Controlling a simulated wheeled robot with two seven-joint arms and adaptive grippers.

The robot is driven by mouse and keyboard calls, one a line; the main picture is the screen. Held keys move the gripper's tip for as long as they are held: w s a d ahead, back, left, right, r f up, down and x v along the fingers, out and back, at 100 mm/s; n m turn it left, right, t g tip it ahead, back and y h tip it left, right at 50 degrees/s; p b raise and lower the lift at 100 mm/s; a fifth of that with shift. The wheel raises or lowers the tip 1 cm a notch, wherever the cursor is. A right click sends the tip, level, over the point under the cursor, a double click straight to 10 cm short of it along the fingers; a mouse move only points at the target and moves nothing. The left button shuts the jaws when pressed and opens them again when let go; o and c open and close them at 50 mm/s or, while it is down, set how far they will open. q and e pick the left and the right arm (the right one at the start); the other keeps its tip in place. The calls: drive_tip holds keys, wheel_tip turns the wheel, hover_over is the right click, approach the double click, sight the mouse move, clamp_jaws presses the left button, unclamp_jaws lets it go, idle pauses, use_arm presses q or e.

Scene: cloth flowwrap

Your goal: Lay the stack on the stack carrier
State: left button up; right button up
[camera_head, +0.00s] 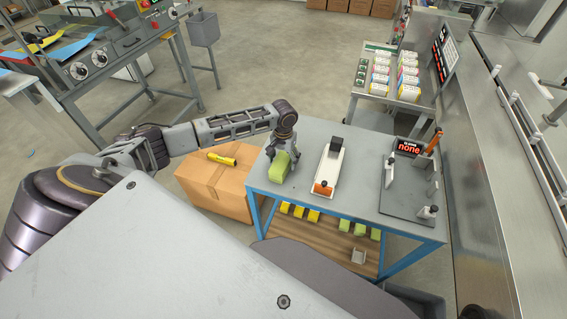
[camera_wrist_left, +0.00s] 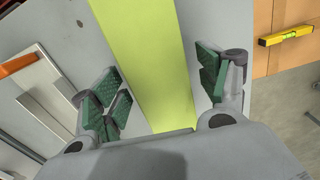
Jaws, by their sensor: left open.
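A light green stack (camera_head: 280,168) lies on the grey top of the blue-framed table, at its left end. My left gripper (camera_head: 282,149) is over it, pointing down. In the left wrist view the green stack (camera_wrist_left: 146,60) runs between the two open fingers of the gripper (camera_wrist_left: 160,85), with a gap on each side. A long white tray (camera_head: 331,164), which looks like the stack carrier, lies right of the stack, with a black block at its far end and an orange part at its near end. My right gripper is not in view.
On the table's right stand a dark plate (camera_head: 409,191) with upright posts and a small display (camera_head: 408,147) reading "none". A cardboard box (camera_head: 213,185) with a yellow level (camera_head: 222,159) stands left of the table. Yellow and green stacks lie on the lower shelf (camera_head: 330,245).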

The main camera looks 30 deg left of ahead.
sight(283, 158)
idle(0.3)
use_arm(q)
drive_tip(key=c, duration=1.2)
drive_tip(key=shift+r, duration=0.1)
drive_tip(key=shift+r, duration=4.95)
